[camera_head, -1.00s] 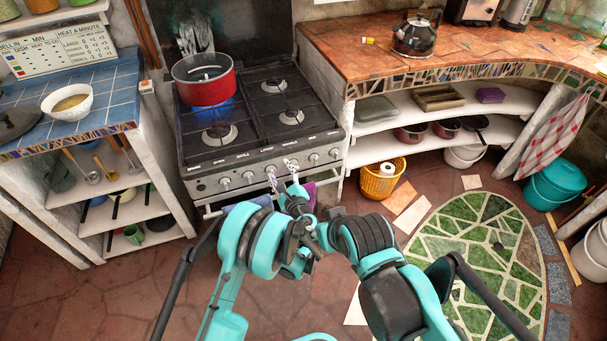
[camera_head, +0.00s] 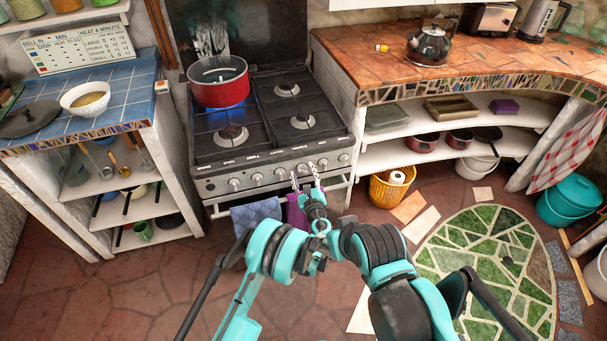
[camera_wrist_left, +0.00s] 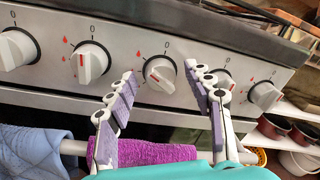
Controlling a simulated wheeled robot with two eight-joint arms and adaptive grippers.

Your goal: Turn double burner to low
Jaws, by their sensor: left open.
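The stove (camera_head: 255,160) stands ahead with a row of several white knobs on its front panel. A red pot (camera_head: 219,88) sits on the back left burner, with blue flame (camera_head: 228,111) under it. My left gripper (camera_head: 303,176) is at the panel, open and empty. In the left wrist view its two fingers (camera_wrist_left: 160,74) are spread on either side of one knob (camera_wrist_left: 159,75), whose handle looks tilted. Contact with the knob cannot be told. A neighbouring knob (camera_wrist_left: 90,63) shows a nearly upright red mark. Panel labels are too small to read. My right gripper does not show.
A purple towel (camera_wrist_left: 155,151) and a blue towel (camera_head: 256,218) hang on the oven rail just below the gripper. A yellow basket (camera_head: 391,188) stands right of the stove. A tiled counter (camera_head: 345,60) is at right; floor is clear at front left.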

